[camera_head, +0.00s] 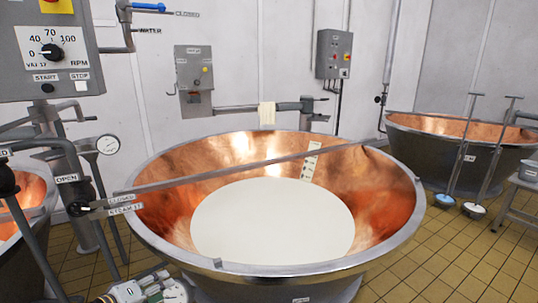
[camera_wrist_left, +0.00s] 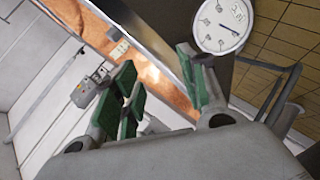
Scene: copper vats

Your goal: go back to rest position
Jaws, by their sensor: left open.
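My left gripper (camera_head: 145,290) shows at the bottom edge of the head view, partly cut off, in front of the large copper vat (camera_head: 400,247). In the left wrist view the two fingers with green pads (camera_wrist_left: 160,82) stand apart, with nothing between them. The copper vat's inner wall (camera_wrist_left: 150,72) shows behind the fingers. A white round dial (camera_wrist_left: 222,25) is close beside the right-hand finger in that view. My right gripper is not in view.
The vat holds white liquid (camera_head: 272,222), and a bar (camera_head: 235,170) spans its rim. A control panel (camera_head: 50,60) and a gauge (camera_head: 108,145) on pipework stand at left. Another copper vat (camera_head: 465,127) stands at back right. Tiled floor (camera_head: 460,265) is clear at lower right.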

